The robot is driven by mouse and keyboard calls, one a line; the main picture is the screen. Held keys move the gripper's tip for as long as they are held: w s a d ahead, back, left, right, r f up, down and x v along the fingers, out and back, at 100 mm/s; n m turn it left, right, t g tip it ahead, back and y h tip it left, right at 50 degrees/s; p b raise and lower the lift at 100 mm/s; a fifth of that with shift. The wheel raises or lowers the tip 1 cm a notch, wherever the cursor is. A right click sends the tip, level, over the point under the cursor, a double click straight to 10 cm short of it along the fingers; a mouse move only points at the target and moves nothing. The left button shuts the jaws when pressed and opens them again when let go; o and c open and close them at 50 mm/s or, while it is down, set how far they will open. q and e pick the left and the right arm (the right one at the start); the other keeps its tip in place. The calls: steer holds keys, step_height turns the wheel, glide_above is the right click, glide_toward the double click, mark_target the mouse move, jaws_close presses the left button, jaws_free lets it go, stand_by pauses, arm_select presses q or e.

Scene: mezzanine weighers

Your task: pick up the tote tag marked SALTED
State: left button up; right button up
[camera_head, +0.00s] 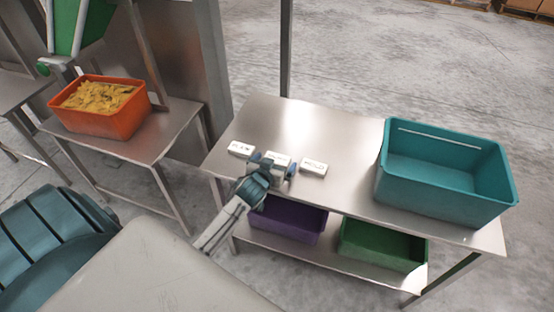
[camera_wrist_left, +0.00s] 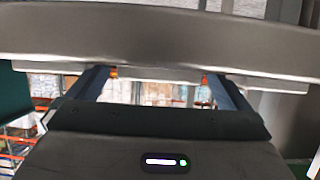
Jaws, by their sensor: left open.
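Three white tote tags lie in a row near the left end of the steel table (camera_head: 345,150): a left tag (camera_head: 241,149), a middle tag (camera_head: 279,157) and a right tag (camera_head: 313,166). They carry dark lettering too small to read for certain, so I cannot tell which says SALTED. My left gripper (camera_head: 273,164) is at the middle tag, its fingers on either side and partly covering it. In the left wrist view the gripper (camera_wrist_left: 160,78) has its fingers wide apart, facing a grey metal band. My right gripper is not in view.
A teal tote (camera_head: 445,204) stands on the table's right side. A purple tote (camera_head: 287,222) and a green tote (camera_head: 384,247) sit on the shelf below. An orange tote of yellow chips (camera_head: 101,108) stands on another table (camera_head: 150,142) at left. A post (camera_head: 286,50) rises behind.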

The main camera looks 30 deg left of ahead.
arm_select(q)
steer(key=shift+c, duration=0.2)
steer(key=c, duration=1)
steer(key=shift+o, duration=0.2)
steer(key=shift+r, duration=0.15)
